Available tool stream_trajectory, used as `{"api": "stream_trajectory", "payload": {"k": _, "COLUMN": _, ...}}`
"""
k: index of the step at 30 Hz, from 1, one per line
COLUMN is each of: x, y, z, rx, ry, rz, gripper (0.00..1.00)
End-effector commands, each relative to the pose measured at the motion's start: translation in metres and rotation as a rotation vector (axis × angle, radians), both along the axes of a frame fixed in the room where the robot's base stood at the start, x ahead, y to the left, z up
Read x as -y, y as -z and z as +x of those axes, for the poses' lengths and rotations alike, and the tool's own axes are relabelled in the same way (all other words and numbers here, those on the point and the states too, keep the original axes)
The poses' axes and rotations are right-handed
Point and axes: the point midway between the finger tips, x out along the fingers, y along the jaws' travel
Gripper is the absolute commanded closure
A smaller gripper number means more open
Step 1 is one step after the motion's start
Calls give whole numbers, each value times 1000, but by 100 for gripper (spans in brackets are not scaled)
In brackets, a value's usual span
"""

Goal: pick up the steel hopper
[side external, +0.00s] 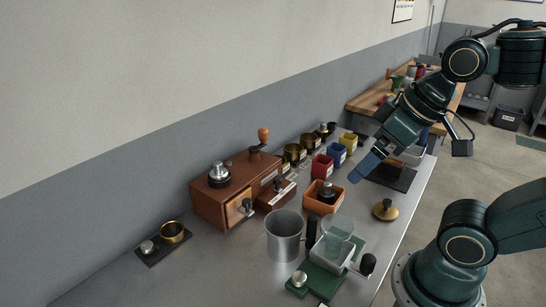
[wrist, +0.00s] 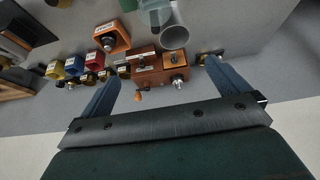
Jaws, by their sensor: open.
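A grey steel vessel (side external: 285,236), which I take to be the steel hopper, stands upright on the metal bench in the side view. A black handle shows beside its right side. In the wrist view the vessel (wrist: 174,38) shows near the top centre, beyond the fingers. My gripper (side external: 357,178) is above the bench, up and right of the vessel in the side view, and apart from it. In the wrist view its two blue fingers (wrist: 162,72) are spread wide, with nothing held between them.
A wooden roaster box (side external: 234,190) stands behind the vessel. A clear cup on a green-based scale (side external: 322,277) stands close to its right.

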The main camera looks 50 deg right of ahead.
Motion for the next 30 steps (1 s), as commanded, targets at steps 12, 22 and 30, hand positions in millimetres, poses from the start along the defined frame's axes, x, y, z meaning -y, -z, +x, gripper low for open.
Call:
{"api": "stream_trajectory", "payload": {"k": 12, "x": -6, "y": 14, "z": 42, "rx": -121, "ry": -261, "rz": -107, "gripper": 0}}
{"api": "stream_trajectory", "payload": {"k": 22, "x": -15, "y": 43, "z": 87, "rx": -243, "ry": -566, "rz": -198, "gripper": 0}}
{"api": "stream_trajectory", "payload": {"k": 30, "x": -24, "y": 78, "z": 120, "rx": -333, "ry": -823, "rz": -249, "gripper": 0}}
